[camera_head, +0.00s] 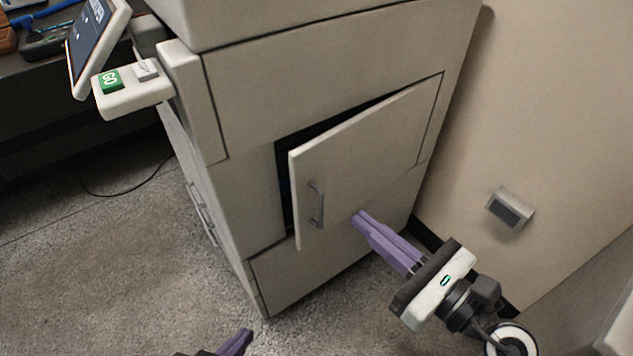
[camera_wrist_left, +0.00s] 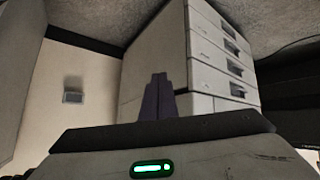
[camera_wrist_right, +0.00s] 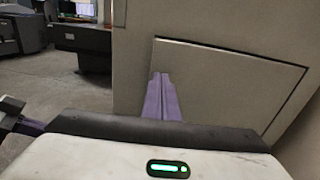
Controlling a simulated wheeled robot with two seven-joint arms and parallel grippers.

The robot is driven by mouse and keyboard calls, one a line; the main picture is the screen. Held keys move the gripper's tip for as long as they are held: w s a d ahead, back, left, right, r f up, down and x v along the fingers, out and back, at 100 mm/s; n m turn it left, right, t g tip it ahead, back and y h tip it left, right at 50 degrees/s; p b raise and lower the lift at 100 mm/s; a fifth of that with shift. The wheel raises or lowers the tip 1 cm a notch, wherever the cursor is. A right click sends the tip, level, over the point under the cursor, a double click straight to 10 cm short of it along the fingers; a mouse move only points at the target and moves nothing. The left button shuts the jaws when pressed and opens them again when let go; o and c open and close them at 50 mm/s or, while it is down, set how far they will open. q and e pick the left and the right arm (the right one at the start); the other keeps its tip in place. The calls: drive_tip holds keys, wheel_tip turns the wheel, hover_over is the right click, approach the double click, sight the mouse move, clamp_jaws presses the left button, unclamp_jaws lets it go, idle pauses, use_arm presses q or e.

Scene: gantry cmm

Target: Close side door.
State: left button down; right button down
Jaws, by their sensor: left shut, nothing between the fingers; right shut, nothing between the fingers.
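The side door (camera_head: 365,165) is a beige panel on the side of the large machine (camera_head: 330,75). It stands partly open, its left edge swung out and a dark gap (camera_head: 283,180) showing behind it; its right edge meets the machine. A grey bar handle (camera_head: 316,204) is near its left edge. My right gripper (camera_head: 360,219) has its purple fingers shut, tips at the lower part of the door, right of the handle; I cannot tell if they touch. The right wrist view shows its fingers (camera_wrist_right: 161,80) before the door (camera_wrist_right: 220,85). My left gripper (camera_head: 246,336) is shut and low, apart from the door.
A control panel with a screen and a green GO button (camera_head: 110,81) juts out at upper left. A small grey box (camera_head: 510,208) is on the right wall (camera_head: 560,110). Drawers (camera_wrist_left: 222,45) show in the left wrist view. Carpet floor (camera_head: 120,270) is free at left.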

drive_tip(key=p, duration=0.1)
approach(303, 172)
drive_tip(key=x, duration=0.5)
drive_tip(key=shift+w+a, duration=0.4)
drive_tip(key=shift+w, duration=0.1)
use_arm(q)
drive_tip(key=shift+w+a+r, duration=0.2)
drive_tip(key=shift+r, duration=0.05)
